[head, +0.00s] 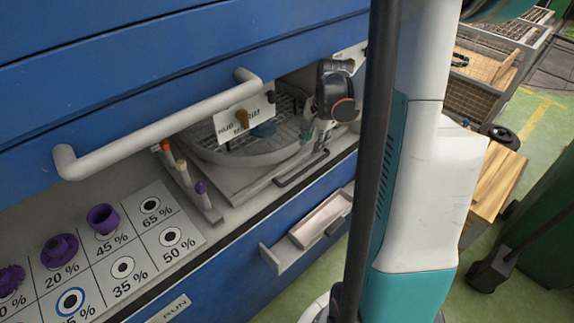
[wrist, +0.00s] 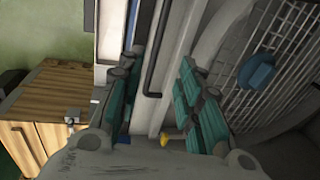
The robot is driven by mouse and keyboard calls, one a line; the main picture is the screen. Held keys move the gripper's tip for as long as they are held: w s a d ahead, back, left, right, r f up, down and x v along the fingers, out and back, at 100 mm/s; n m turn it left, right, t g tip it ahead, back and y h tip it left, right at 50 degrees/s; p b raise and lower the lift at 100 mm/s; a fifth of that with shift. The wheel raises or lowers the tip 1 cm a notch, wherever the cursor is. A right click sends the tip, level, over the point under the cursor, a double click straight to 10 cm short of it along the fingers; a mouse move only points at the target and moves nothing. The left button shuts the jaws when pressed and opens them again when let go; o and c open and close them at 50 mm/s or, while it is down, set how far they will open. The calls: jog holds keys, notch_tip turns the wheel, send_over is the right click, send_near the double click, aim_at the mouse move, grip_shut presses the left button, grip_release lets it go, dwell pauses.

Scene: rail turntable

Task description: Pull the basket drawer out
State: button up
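The basket drawer is a grey tray (head: 243,183) with a round wire basket (head: 240,157) on it, set in a recess of the blue cabinet. A small blue piece (head: 263,130) lies in the basket. A dark bar handle (head: 300,169) runs along the tray's front edge. My gripper (head: 319,141) is over the right end of the tray, near the handle, partly hidden by its own wrist. In the wrist view my gripper (wrist: 158,64) is open, its teal fingers apart, with the dark handle (wrist: 154,72) showing between them. Contact with the handle cannot be told.
A long white handle (head: 160,120) juts out above the recess. Left are a percent-marked board (head: 120,245) with purple parts and a rack of small tools (head: 185,185). A small open tray (head: 320,218) sticks out below. A wooden-topped cabinet (wrist: 62,95) stands at the side.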

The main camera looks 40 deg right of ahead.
aim_at(303, 170)
jog(key=b+x, duration=0.2)
jog(key=x, duration=0.5)
jog(key=b+x, duration=0.2)
jog(key=x, duration=0.5)
jog(key=shift+s+a+b, duration=0.2)
jog(key=shift+b, duration=0.15)
grip_shut()
